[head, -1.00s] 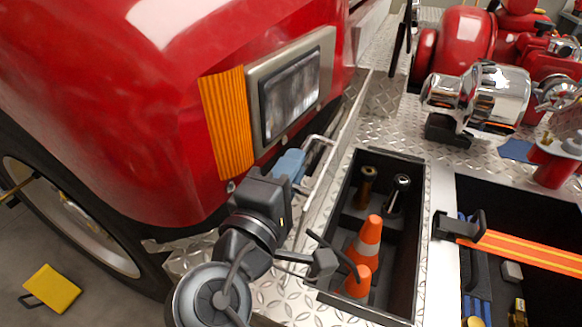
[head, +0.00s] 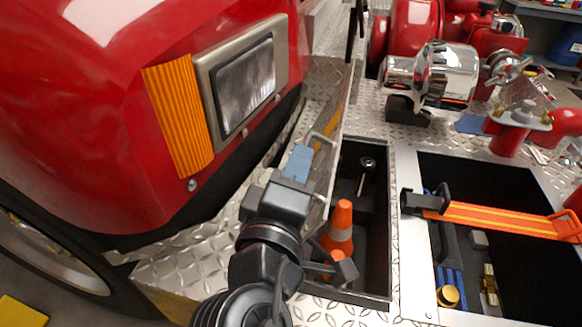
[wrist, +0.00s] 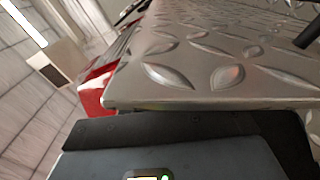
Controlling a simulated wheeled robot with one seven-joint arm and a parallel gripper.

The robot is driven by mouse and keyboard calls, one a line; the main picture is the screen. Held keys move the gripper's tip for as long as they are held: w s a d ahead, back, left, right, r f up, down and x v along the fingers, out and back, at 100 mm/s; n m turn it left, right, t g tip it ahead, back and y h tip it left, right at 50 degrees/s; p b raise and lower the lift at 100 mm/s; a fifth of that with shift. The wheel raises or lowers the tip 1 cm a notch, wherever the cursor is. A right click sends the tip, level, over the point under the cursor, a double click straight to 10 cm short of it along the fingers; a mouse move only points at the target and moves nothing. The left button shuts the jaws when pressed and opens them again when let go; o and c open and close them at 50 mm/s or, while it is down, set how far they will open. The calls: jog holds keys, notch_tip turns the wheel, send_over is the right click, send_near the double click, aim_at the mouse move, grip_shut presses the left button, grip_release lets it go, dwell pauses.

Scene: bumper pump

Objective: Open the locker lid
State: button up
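The locker lid (head: 334,125), a thin diamond plate panel, stands steeply raised along the left side of the open locker (head: 376,230) in the head view. A bar handle (head: 325,128) is on its left face. My gripper (head: 299,160), with a blue finger part showing, is on the left of the lid, close to the handle. I cannot tell whether it touches the handle, and its finger gap is hidden. In the wrist view, the diamond plate of what looks like the lid (wrist: 205,75) fills the space just beyond my gripper's dark body.
Orange cones (head: 340,225) stand inside the locker. A second open bin (head: 520,265) with an orange strap (head: 500,218) lies to the right. The red truck body (head: 90,120) with its headlamp (head: 245,85) is close on the left. A chrome pump part (head: 435,75) stands behind.

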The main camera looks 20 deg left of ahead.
jog(key=o, duration=0.3)
jog(key=shift+r, duration=0.1)
jog(key=shift+s, duration=0.25)
jog(key=s, duration=0.7)
jog(key=shift+s+d+b, duration=0.15)
jog(key=shift+d+b, duration=0.15)
jog(key=shift+b, duration=0.1)
jog(key=shift+s+d, duration=0.2)
jog(key=shift+s, duration=4.3)
